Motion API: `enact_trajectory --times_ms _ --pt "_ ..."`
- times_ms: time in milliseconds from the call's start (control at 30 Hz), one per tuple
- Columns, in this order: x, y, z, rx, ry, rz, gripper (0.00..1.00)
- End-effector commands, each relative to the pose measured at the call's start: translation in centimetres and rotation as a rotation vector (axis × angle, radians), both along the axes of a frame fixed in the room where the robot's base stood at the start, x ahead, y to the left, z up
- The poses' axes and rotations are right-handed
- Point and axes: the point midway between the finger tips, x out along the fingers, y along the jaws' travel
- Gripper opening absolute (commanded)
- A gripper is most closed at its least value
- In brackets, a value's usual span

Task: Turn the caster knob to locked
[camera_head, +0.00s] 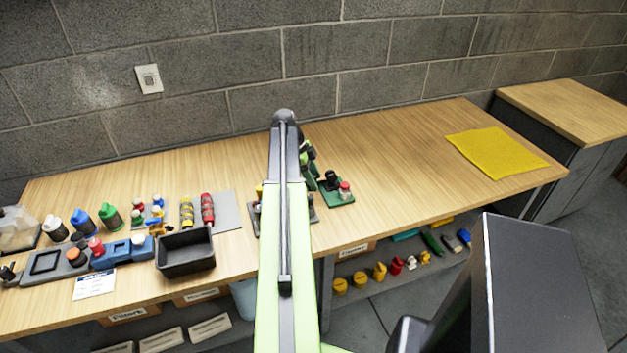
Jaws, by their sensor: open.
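My arm reaches up the middle of the view over the wooden workbench. My gripper (311,178) is partly hidden behind the arm; the part that shows hangs over the bench, open, with nothing seen in it. Just right of it, a green base (338,197) carries a black part and a red-topped knob (345,188). A grey fixture (314,214) lies mostly hidden behind my arm. I cannot tell which of these bears the caster knob, nor its setting. Contact between gripper and fixtures cannot be made out.
Left on the bench (400,165) stand a black bin (186,266), coloured bottles (82,222), blue and grey fixtures and red and yellow cylinders. A yellow mat (495,153) lies at right. The bench between green base and mat is clear. A block wall runs behind.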

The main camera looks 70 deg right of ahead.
Motion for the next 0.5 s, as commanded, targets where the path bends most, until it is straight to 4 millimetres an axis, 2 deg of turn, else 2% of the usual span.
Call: enact_trajectory --times_ms 167,267,500 --pt "0.5 0.1 1.6 0.0 -0.001 0.001 0.49" --pt "1.1 0.2 3.4 -0.001 0.0 0.001 0.49" --pt "3.1 0.5 8.7 -0.001 0.0 0.001 0.49"
